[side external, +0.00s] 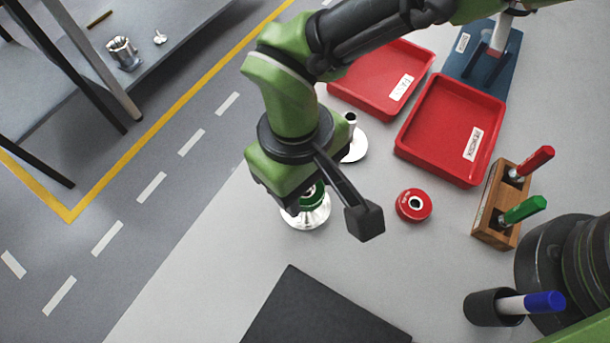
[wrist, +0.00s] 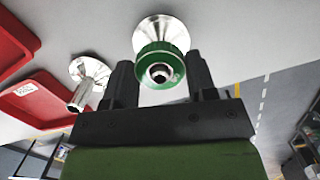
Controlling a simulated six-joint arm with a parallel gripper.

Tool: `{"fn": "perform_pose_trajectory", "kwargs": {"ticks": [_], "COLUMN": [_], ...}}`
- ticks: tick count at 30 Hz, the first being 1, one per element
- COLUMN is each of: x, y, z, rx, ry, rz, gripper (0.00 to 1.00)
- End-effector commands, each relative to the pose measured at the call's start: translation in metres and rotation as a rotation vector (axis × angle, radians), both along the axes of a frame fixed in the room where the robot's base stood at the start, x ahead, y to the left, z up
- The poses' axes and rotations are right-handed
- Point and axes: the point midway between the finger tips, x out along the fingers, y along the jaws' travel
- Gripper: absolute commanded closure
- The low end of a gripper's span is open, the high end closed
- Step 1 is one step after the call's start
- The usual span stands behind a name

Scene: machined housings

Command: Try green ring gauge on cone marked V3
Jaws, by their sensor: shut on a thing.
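The green ring gauge (wrist: 146,66) sits between the two fingers of my gripper (wrist: 159,68) in the wrist view, and my gripper is shut on it. In the side external view the green ring (side external: 316,198) shows partly below my gripper (side external: 326,210). A shiny metal cone with a flared base (side external: 308,219) stands directly under the ring; its base also shows in the wrist view (wrist: 160,27). The ring appears to be around the cone's upper part, but how closely it sits I cannot tell. No V3 mark is readable on it.
A second metal cone (side external: 355,150) stands close behind. A red ring gauge (side external: 405,207) lies to the right. Two red trays (side external: 450,124) are at the back, beside a wooden pen holder (side external: 491,213). A black mat (side external: 325,312) lies in front.

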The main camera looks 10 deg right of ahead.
Motion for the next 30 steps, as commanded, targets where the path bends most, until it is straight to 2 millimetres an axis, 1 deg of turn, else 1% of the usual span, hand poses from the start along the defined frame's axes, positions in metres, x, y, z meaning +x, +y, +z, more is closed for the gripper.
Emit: {"fn": "perform_pose_trajectory", "kwargs": {"ticks": [5, 30], "x": [0.000, 0.000], "y": [0.000, 0.000], "z": [0.002, 0.038], "rx": [0.001, 0.001], "ry": [0.000, -0.002], "rz": [0.000, 0.001], "gripper": [0.76, 0.76]}}
